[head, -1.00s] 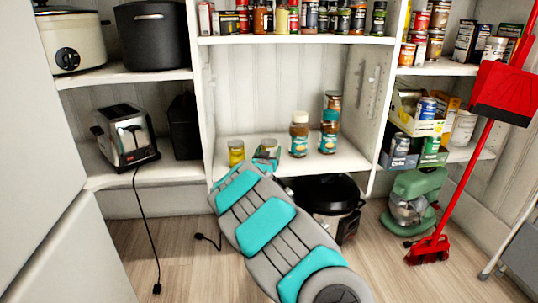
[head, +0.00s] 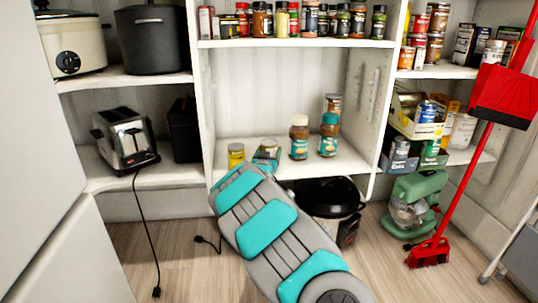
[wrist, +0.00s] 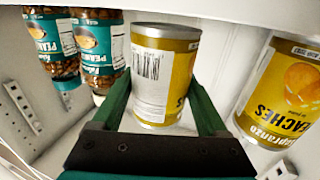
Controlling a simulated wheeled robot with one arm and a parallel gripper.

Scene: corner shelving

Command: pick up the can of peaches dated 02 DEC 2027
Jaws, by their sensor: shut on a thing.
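My gripper (wrist: 160,120) is shut on a yellow peach can (wrist: 149,85) with a grey metal rim. A white label panel with a barcode faces the wrist camera between the dark green fingers. In the head view my gripper (head: 267,153) is at the front of the middle lower shelf, and the held can is mostly hidden there. A second yellow can, labelled peaches (wrist: 284,93), stands apart to the right in the wrist view. It shows left of my gripper in the head view (head: 236,155). I cannot read a date on either can.
A spice-laden shelf (head: 300,43) runs above. A black cooker (head: 330,196) stands below.

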